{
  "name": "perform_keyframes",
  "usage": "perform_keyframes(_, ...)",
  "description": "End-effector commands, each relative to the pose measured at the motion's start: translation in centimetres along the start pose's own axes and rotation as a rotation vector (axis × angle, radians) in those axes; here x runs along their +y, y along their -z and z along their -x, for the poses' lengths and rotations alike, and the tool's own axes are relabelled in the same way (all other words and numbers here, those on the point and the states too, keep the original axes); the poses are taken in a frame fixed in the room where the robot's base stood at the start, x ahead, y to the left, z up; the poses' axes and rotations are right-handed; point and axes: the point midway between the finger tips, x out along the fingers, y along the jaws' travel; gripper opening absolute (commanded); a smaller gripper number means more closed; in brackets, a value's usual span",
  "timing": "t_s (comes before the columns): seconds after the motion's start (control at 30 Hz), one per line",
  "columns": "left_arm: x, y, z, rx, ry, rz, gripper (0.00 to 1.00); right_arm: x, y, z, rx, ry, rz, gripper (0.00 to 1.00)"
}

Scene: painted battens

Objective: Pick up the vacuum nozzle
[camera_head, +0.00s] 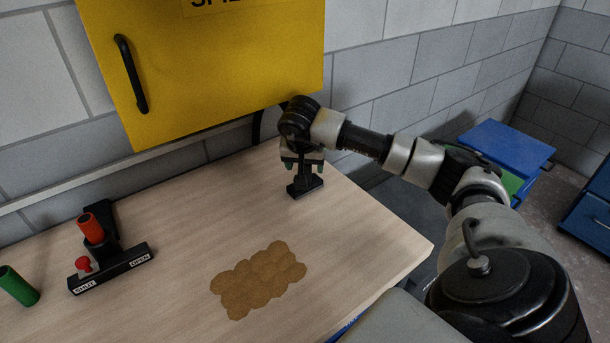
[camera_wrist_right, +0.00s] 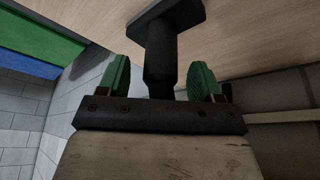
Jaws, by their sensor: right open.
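The black vacuum nozzle (camera_head: 305,186) stands upright on the wooden table, near its back edge, with its flat foot down. In the right wrist view the nozzle (camera_wrist_right: 162,50) shows its neck running down between my green fingertips. My right gripper (camera_head: 303,162) is above the nozzle, its fingers on either side of the neck. In the right wrist view the right gripper (camera_wrist_right: 160,80) is open, with a gap between each finger and the neck. My left gripper is in neither view.
A brown spill patch (camera_head: 258,279) lies mid-table. A black valve block with a red handle (camera_head: 90,228) and a green cylinder (camera_head: 18,286) are at the left. A yellow cabinet (camera_head: 215,70) hangs above the back edge. Blue boxes (camera_head: 505,145) stand beyond the table at the right.

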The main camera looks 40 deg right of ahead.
Motion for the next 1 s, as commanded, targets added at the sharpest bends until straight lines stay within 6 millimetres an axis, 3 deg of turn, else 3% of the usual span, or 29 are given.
perform_keyframes(0.27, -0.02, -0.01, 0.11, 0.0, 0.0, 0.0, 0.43, 0.0, -0.01, -0.3, 0.001, 0.001, -0.001, 0.64)
perform_keyframes(0.7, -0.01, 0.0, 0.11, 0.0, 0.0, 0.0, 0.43, 0.01, -0.01, -0.27, 0.001, 0.001, -0.001, 0.0)
perform_keyframes(1.0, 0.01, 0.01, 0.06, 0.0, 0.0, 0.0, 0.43, -0.01, 0.1, -0.07, 0.003, 0.002, -0.002, 0.0)
